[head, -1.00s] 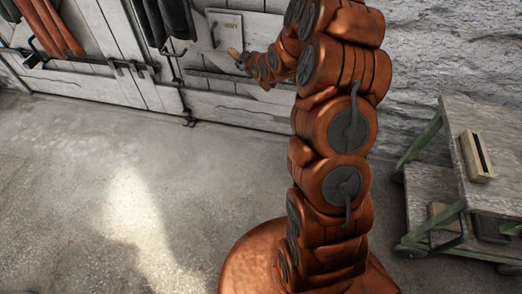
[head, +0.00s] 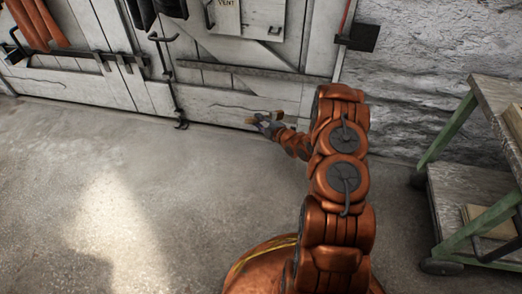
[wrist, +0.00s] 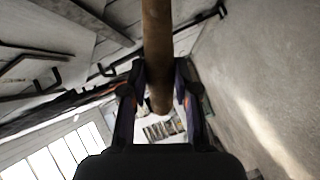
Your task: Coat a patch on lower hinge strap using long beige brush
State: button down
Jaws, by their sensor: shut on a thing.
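My gripper (head: 266,123) is low in front of the white plank door in the head view. It is shut on the long beige brush (head: 255,119), which shows as a small tan piece at the fingers. In the wrist view the brush's brown handle (wrist: 157,50) runs up from between the two dark fingers (wrist: 160,95) and out of the top edge; its bristles cannot be made out. A dark strap (head: 250,70), apparently the lower hinge strap, crosses the door above the gripper. Contact between brush and door cannot be told.
A dark hinge block (head: 357,37) sits at the door's right edge by the rough stone wall (head: 420,60). A green-legged cart (head: 455,125) stands at the right. Orange-brown cloths (head: 40,22) hang at the left. The concrete floor (head: 150,190) is clear.

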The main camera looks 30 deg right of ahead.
notch_tip(320, 180, down, 9)
jog(key=s+n+y+b, duration=0.2)
jog(key=s+b, duration=0.1)
jog(key=b, duration=0.1)
jog(key=w+d, duration=0.3)
jog(key=w, duration=0.2)
jog(key=shift+d+r+b, duration=0.25)
jog(key=shift+d+b, duration=0.1)
jog(key=shift+b, duration=0.05)
dwell(0.5)
jog(key=shift+d, duration=0.15)
jog(key=shift+s+d+p, duration=0.45)
jog(key=shift+d+p, duration=0.05)
jog(key=shift+p, duration=0.25)
